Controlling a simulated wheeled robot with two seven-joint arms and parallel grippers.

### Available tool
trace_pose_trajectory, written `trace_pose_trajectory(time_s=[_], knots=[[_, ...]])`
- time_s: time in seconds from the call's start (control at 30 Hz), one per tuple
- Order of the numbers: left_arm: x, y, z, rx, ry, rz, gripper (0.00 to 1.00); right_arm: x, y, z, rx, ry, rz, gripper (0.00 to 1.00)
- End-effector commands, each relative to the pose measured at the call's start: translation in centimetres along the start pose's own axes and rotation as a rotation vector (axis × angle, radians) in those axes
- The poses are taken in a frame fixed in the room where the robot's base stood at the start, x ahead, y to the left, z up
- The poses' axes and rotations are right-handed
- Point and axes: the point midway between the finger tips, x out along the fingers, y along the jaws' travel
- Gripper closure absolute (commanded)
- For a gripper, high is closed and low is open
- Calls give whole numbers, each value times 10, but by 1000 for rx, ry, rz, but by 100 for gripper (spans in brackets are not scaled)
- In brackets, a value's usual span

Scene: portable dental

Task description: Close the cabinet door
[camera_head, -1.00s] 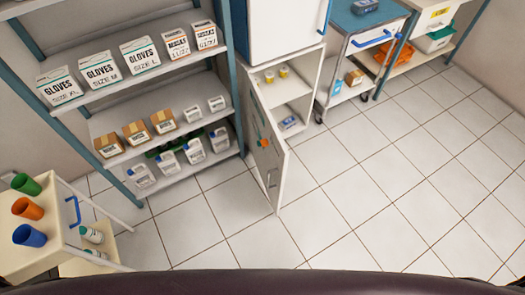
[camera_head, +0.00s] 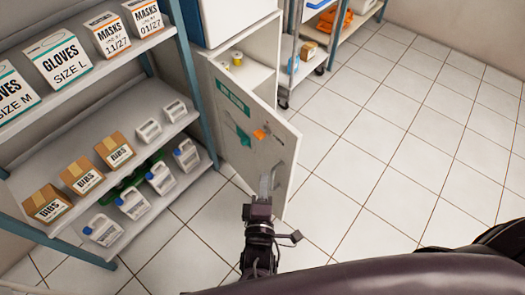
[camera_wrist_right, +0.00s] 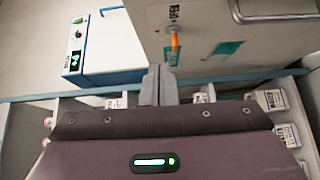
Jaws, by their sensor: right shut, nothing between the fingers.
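The white cabinet door (camera_head: 235,130) stands open, swung out from the low cabinet (camera_head: 258,50), with part of the interior showing beside it. A grey handle (camera_head: 278,176) is near its lower free edge. My right gripper (camera_head: 266,178) is shut and empty, with its fingertips close to the door's lower part by the handle; I cannot tell whether they touch. In the right wrist view the closed fingers (camera_wrist_right: 159,82) point toward the door (camera_wrist_right: 205,35), whose handle (camera_wrist_right: 270,17) is up and to the right of them. My left gripper is not in view.
A shelf rack (camera_head: 195,85) with glove boxes, bib boxes (camera_head: 82,177) and white jugs (camera_head: 132,202) stands left of the door. Small yellow-topped jars (camera_head: 237,59) are inside the cabinet. A wheeled cart (camera_head: 302,60) stands right of it. Tiled floor (camera_head: 400,150) is clear to the right.

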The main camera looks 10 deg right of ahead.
Motion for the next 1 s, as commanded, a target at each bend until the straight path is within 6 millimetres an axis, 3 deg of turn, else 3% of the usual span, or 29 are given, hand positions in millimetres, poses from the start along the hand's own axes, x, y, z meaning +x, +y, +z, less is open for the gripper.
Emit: trace_pose_trajectory(time_s=[0.13,0.27,0.63,0.8,1.0], knots=[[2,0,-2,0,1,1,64,6,8,2,-23,-19,23,100],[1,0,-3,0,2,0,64,24,10,2,-23,-19,23,100],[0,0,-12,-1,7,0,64,103,10,3,-21,-18,22,100],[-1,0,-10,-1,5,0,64,118,10,22,-23,-16,19,100],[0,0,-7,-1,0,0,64,127,11,31,-20,-15,17,100]])
